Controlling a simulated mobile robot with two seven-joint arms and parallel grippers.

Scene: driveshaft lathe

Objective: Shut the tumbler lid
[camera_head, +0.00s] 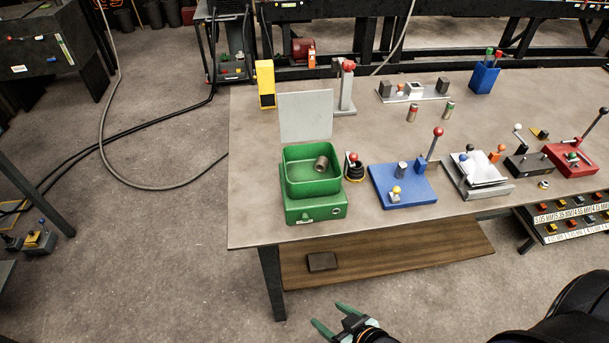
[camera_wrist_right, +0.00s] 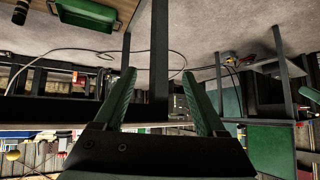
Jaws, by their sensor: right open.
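The green tumbler (camera_head: 313,175) stands near the left front corner of the table. Its light grey lid (camera_head: 305,116) is raised upright at the back, so the tub is open. A grey metal cylinder (camera_head: 321,163) lies tilted inside the tub. My right gripper (camera_head: 330,317) is low in front of the table, below the tabletop and apart from the tumbler. Its green fingers are spread and empty, and they also show in the right wrist view (camera_wrist_right: 160,100). My left gripper is not in view.
Right of the tumbler stands a red-knobbed part with a black coil (camera_head: 354,168), then a blue fixture (camera_head: 403,185) with a tall lever. A yellow block (camera_head: 265,83) stands behind. The table (camera_head: 250,215) is bare left of the tumbler. A wooden shelf (camera_head: 390,258) sits beneath.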

